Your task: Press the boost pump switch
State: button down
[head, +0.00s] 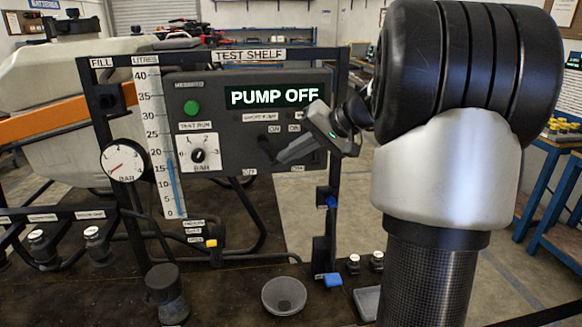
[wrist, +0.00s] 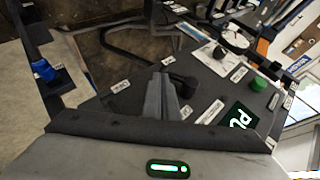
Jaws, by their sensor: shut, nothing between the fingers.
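The grey control panel (head: 222,98) stands upright in the head view, and its display (head: 273,96) reads "PUMP OFF". The black boost pump switch (head: 265,146) is under its label, between an ON tag above and an OFF tag below. It also shows in the wrist view as a black knob (wrist: 186,86), right beside my fingertips. My gripper (head: 283,157) is shut and empty, with its fingers slanting down and left across the panel's lower right. I cannot tell whether the fingers touch the switch. A second switch position, by the right ON and OFF tags, is hidden behind my fingers.
A green button (head: 191,107) and a white-faced dial (head: 198,154) sit left on the panel. A round gauge (head: 124,160) and a litre scale (head: 160,140) stand farther left.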

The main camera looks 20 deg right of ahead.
jog(key=f+y+b, duration=0.1)
jog(key=b, duration=0.1)
jog(key=a+f+m+t+y+b, duration=0.1)
jog(key=y+b, duration=0.1)
jog(key=b, duration=0.1)
jog(key=shift+w+a+f, duration=0.15)
jog(key=shift+f, duration=0.05)
jog(key=shift+a, duration=0.15)
dwell(0.5)
